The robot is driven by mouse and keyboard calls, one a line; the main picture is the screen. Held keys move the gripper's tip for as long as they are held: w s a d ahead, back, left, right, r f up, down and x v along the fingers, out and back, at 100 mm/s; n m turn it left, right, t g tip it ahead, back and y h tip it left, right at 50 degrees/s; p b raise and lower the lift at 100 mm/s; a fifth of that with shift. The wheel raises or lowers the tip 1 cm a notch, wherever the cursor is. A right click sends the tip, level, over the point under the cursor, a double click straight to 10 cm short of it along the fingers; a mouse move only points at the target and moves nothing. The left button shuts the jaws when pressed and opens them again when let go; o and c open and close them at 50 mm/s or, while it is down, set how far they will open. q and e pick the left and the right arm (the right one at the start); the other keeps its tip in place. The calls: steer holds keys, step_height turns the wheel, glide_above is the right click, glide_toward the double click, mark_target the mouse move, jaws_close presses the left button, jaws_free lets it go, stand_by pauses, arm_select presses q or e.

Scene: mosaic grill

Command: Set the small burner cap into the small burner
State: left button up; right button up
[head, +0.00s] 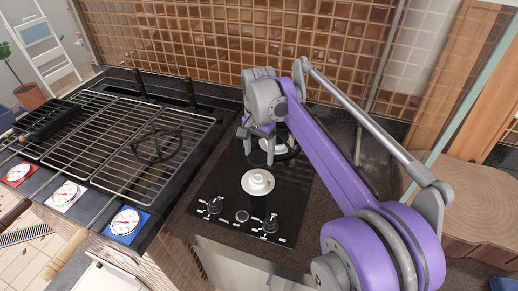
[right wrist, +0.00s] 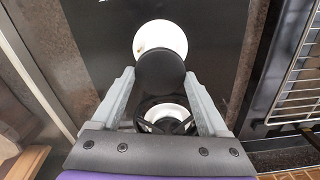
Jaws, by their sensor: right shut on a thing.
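My right gripper (head: 259,159) is over the black glass hob, behind the front burner. In the right wrist view its fingers (right wrist: 160,76) are closed on the sides of a black round disc, the small burner cap (right wrist: 160,74). The cap is hard to make out in the head view against the dark glass. The small burner (head: 257,183) is a pale round base with a raised ring, uncovered, just in front of the fingertips. It also shows in the right wrist view (right wrist: 160,36), partly covered by the cap. My left gripper is not in view.
A second burner with a black pan support (head: 285,147) stands behind, partly hidden by my arm. Control knobs (head: 270,224) line the hob's front. A grill with wire racks (head: 110,130) lies to the left; a round wooden block (head: 462,195) is at the right.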

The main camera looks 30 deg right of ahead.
mark_target(259, 177)
steer(key=shift+f, duration=0.1)
steer(key=shift+f+b, duration=1.5)
steer(key=shift+f, duration=1.3)
steer(key=shift+p, duration=0.4)
steer(key=shift+f+b, duration=0.5)
steer(key=shift+f, duration=0.4)
steer(key=o, duration=1.3)
